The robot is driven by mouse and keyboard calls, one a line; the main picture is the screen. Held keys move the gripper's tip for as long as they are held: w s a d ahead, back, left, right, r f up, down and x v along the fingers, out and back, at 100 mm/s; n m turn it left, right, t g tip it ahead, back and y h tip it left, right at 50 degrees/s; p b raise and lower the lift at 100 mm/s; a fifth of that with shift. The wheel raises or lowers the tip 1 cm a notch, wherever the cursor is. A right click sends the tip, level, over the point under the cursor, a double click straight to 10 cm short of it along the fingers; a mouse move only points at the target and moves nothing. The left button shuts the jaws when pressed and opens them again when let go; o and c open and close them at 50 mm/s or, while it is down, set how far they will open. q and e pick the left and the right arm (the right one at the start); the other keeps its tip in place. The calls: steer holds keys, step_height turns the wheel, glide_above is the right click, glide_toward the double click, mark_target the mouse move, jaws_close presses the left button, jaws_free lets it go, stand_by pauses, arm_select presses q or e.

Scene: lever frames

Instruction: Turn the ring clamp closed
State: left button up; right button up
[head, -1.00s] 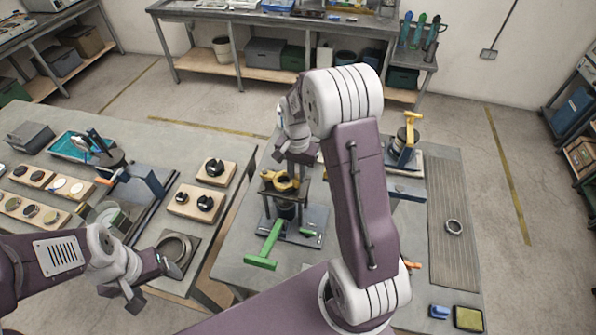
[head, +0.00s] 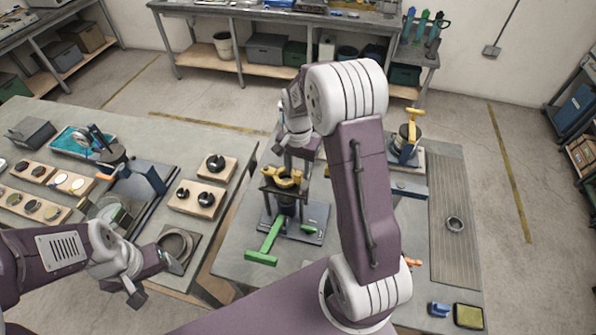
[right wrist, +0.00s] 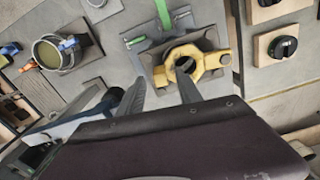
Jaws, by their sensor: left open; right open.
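The ring clamp, a yellow ring with lugs (head: 283,178), sits on a dark stand on the middle table. In the right wrist view the yellow ring (right wrist: 211,62) lies just beyond my finger tips. A green handle (head: 265,245) sticks out of the stand's near side. My right gripper (head: 298,162) is above and beside the ring, partly hidden by my own arm. In the right wrist view its two fingers (right wrist: 160,92) are apart with nothing between them; I cannot tell whether one touches the ring. My left gripper (head: 152,277) is open and empty, near the left bench's front edge.
A yellow-handled device (head: 408,150) stands behind my right arm. Wooden blocks with black knobs (head: 205,195) are on the left bench. A round canister with a band (right wrist: 60,50) shows in the right wrist view.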

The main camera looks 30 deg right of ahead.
step_height(320, 180, up, 8)
steer(key=shift+b, duration=0.45)
steer(key=shift+f, duration=0.15)
steer(key=s+a+f+n+b, duration=0.3)
steer(key=s+f+n+b, duration=0.1)
steer(key=s+f, duration=0.3)
steer(key=s+a+f+n+t+b, duration=0.1)
steer(key=s+a+f+n+b, duration=0.3)
steer(key=s+f+b, duration=0.3)
step_height(320, 180, down, 5)
steer(key=shift+s+r+n+b, duration=0.2)
steer(key=shift+s+n+b, duration=0.1)
steer(key=shift+n, duration=0.5)
